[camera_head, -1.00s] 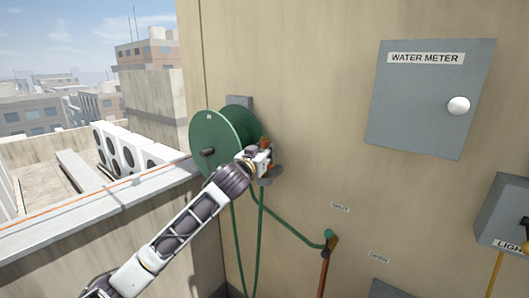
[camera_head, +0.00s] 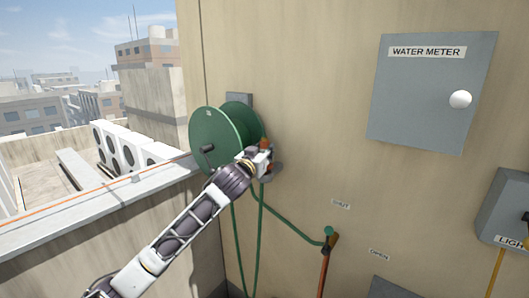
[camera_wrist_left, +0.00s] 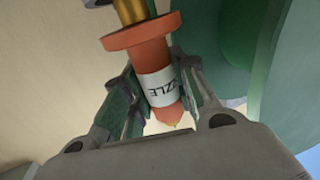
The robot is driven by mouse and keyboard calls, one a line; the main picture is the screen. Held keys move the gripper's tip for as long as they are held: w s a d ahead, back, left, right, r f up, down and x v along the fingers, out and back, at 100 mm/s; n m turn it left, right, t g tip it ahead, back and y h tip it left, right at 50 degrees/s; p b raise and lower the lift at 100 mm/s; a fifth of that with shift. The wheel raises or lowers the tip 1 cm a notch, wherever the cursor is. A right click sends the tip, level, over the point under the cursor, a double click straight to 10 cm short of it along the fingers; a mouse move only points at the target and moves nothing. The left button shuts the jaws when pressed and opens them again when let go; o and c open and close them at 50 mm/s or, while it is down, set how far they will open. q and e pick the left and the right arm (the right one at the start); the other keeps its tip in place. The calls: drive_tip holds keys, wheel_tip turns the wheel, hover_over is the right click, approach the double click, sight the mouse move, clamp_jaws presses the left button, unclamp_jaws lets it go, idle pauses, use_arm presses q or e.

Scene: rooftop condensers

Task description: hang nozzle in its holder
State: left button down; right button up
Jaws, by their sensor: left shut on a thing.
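The nozzle (camera_wrist_left: 150,62) is orange with a white label whose visible letters read "ZZLE", and a brass part shows at its upper end. My left gripper (camera_wrist_left: 155,95) is shut on the nozzle around its label. In the head view my left gripper (camera_head: 262,160) is at the wall, just right of the green hose reel (camera_head: 216,138). A small orange bit of the nozzle (camera_head: 264,144) shows above the fingers there. A grey bracket, perhaps the holder (camera_head: 278,170), sits at the wall beside the gripper, partly hidden. I cannot tell whether the nozzle touches it. My right gripper is not in view.
A green hose (camera_head: 295,228) runs from below the gripper to a tap on a brown pipe (camera_head: 324,270). A water meter box (camera_head: 425,110) and a light box (camera_head: 505,215) are on the wall to the right. A parapet (camera_head: 100,215) is at left.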

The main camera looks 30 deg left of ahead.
use_arm(q)
drive_tip(key=shift+f+b, duration=0.45)
drive_tip(key=shift+f, duration=0.3)
idle(0.3)
drive_tip(key=c, duration=1.1)
unclamp_jaws()
drive_tip(key=shift+o, duration=0.2)
drive_tip(key=shift+s, duration=0.1)
drive_tip(key=s+d, duration=0.1)
drive_tip(key=s, duration=0.6)
drive_tip(key=shift+d, duration=0.15)
drive_tip(key=shift+s, duration=0.1)
drive_tip(key=shift+f, duration=0.1)
